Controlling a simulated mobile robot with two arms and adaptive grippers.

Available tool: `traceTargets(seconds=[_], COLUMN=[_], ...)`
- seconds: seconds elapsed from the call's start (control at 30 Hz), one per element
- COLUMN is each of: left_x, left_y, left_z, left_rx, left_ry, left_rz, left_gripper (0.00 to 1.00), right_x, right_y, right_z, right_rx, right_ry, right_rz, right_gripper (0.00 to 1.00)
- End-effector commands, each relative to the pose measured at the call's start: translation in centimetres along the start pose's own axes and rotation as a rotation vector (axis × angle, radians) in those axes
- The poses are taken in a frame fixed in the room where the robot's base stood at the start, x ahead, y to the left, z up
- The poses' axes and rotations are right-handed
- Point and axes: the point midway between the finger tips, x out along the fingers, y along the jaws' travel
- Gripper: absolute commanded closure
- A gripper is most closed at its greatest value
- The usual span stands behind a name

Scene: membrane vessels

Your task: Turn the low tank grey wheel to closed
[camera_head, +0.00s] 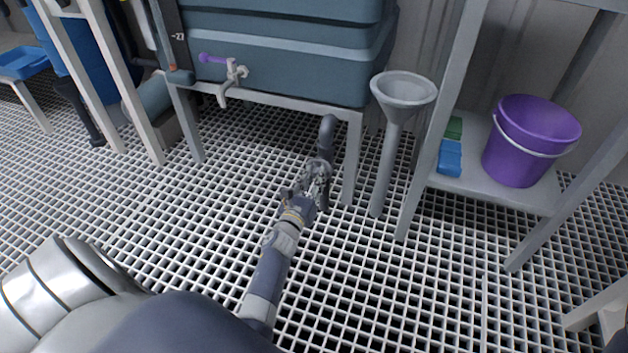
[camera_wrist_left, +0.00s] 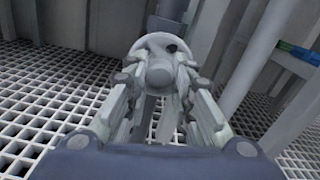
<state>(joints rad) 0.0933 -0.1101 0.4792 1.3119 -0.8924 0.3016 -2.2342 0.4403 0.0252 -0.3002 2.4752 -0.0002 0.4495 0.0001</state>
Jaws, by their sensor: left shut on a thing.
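The grey wheel (camera_head: 327,128) is low under the blue-grey tank (camera_head: 290,60), near the right front leg of its stand. In the left wrist view its pale rim (camera_wrist_left: 152,42) shows beyond a round hub (camera_wrist_left: 160,72) that sits between the fingers. My left gripper (camera_head: 321,168) reaches up to the wheel from below and is shut on it, with a finger on each side of the hub. Part of the wheel is hidden by the fingers, and I cannot read its turned position. My right gripper is not in view.
A tap with a purple lever (camera_head: 213,59) is on the tank's front. A grey funnel (camera_head: 403,92) on a tall pipe stands just right of the stand. A purple bucket (camera_head: 527,145) is on a shelf at the right. The grating floor in front is open.

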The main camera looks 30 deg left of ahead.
Motion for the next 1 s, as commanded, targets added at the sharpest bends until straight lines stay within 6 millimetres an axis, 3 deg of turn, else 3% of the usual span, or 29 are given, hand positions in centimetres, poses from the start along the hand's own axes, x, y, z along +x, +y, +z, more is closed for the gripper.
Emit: traceTargets(seconds=[0.37, 0.4, 0.47, 0.83, 1.0], left_x=[-0.1, -0.1, -0.1, 0.0, 0.0], left_y=[0.1, 0.1, 0.1, 0.0, -0.1], left_z=[-0.1, -0.1, -0.1, 0.2, 1.6], left_rx=[0.003, 0.002, 0.002, 0.002, 0.008], left_ry=[0.002, 0.002, 0.002, 0.0, -0.001], left_rz=[0.002, 0.002, 0.001, 0.0, -0.001], left_gripper=[1.0, 0.69, 0.56, 0.56, 0.56], right_x=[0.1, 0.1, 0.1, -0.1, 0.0], right_y=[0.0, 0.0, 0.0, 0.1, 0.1], right_z=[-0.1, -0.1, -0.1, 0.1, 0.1], right_rx=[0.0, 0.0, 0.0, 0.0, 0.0], right_ry=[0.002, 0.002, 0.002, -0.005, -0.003], right_rz=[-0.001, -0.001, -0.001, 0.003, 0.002], right_gripper=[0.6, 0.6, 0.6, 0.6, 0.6])
